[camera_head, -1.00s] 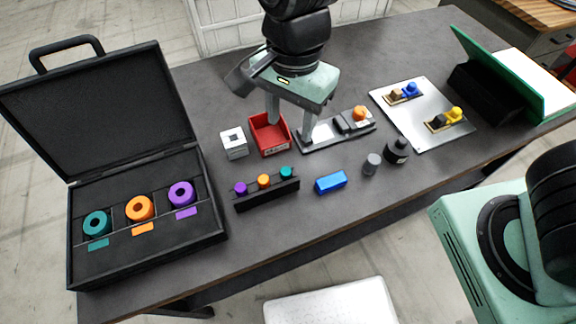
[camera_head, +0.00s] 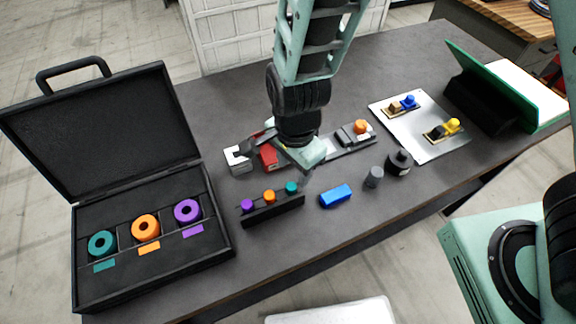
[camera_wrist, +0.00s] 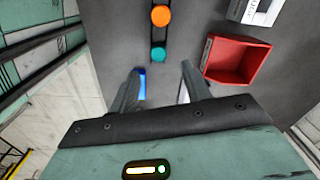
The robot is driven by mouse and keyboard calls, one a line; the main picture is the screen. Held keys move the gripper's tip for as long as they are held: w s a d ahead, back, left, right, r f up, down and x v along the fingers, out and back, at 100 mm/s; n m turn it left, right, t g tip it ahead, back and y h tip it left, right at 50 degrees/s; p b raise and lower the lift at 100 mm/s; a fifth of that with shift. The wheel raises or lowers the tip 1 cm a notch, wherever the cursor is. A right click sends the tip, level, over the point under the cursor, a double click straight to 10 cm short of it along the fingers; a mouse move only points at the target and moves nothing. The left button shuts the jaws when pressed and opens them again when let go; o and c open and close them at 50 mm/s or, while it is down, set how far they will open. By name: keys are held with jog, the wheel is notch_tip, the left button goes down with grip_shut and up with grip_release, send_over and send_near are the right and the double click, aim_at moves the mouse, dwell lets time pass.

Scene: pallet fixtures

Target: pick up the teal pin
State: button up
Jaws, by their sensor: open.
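The teal pin (camera_head: 291,187) stands upright at the right end of a black rack (camera_head: 272,209), next to an orange pin (camera_head: 269,196) and a purple pin (camera_head: 247,205). In the wrist view the teal pin (camera_wrist: 159,54) shows from above, just beyond the fingertips and roughly between their lines. My gripper (camera_wrist: 160,72) is open and empty. In the head view my gripper (camera_head: 304,178) hangs above the table just behind and right of the teal pin, and its fingers are partly hidden there.
A red bin (camera_head: 268,157) and white block (camera_head: 238,160) stand behind the rack. A blue block (camera_head: 335,196), grey cylinder (camera_head: 373,177) and black bottle (camera_head: 399,163) are to its right. An open black case (camera_head: 218,250) with coloured rings is at left. Table front is clear.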

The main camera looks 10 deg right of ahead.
aim_at(291, 186)
jog(key=shift+s+a+f+p, duration=0.1)
jog(key=shift+f+p, duration=0.15)
jog(key=shift+f, duration=1.15)
jog(key=shift+a+f+p, duration=0.1)
jog(key=shift+f+p, duration=0.15)
jog(key=shift+f, duration=1.1)
grip_shut()
